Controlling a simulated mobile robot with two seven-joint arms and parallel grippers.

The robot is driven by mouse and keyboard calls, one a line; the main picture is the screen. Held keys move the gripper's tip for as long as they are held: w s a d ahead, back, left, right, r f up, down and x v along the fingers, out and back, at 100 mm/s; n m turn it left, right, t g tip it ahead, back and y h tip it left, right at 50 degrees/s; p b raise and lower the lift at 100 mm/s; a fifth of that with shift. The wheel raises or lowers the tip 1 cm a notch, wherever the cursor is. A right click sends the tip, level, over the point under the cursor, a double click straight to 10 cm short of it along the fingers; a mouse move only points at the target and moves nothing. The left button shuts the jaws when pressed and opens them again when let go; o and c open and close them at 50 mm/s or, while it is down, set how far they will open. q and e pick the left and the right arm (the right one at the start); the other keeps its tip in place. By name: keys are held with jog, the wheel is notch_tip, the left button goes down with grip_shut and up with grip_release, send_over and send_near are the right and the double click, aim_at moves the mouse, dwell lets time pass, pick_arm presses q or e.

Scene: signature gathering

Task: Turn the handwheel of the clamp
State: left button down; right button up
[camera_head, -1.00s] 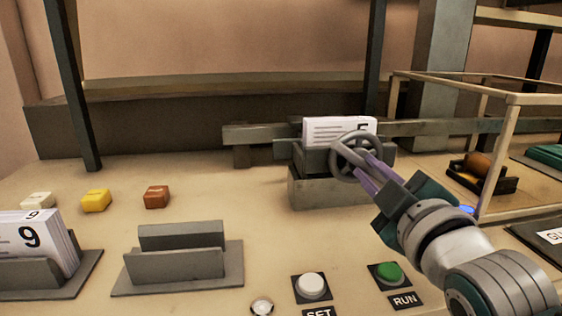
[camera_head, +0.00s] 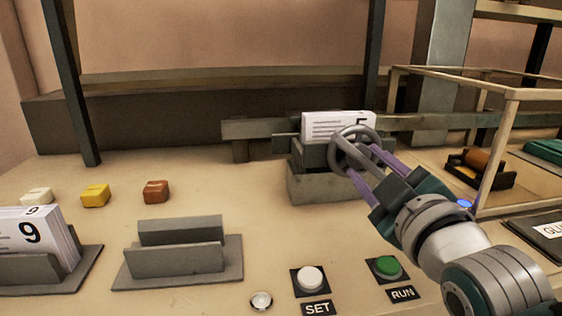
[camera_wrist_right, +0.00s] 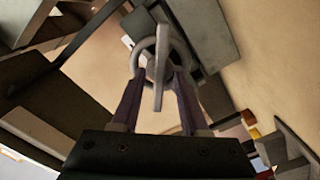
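The grey handwheel (camera_head: 355,149) sits on the front of the grey clamp (camera_head: 325,186), which holds a stack of white sheets marked 5 (camera_head: 337,125). My right gripper (camera_head: 361,160) reaches in from the right. Its two purple fingers are spread apart at the wheel. In the right wrist view, the handwheel (camera_wrist_right: 159,75) shows ahead, with a grey bar standing between the fingers and a gap on either side. The right gripper (camera_wrist_right: 160,76) looks open there; contact between fingertips and rim is unclear. My left gripper is not in view.
A white SET button (camera_head: 311,279) and a green RUN button (camera_head: 387,267) lie in front of the clamp. An empty grey holder (camera_head: 178,262) stands left. A wooden-framed enclosure (camera_head: 490,150) rises close to the right arm. The table between clamp and colored blocks is clear.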

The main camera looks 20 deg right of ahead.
jog(key=v, duration=1)
dwell(0.6)
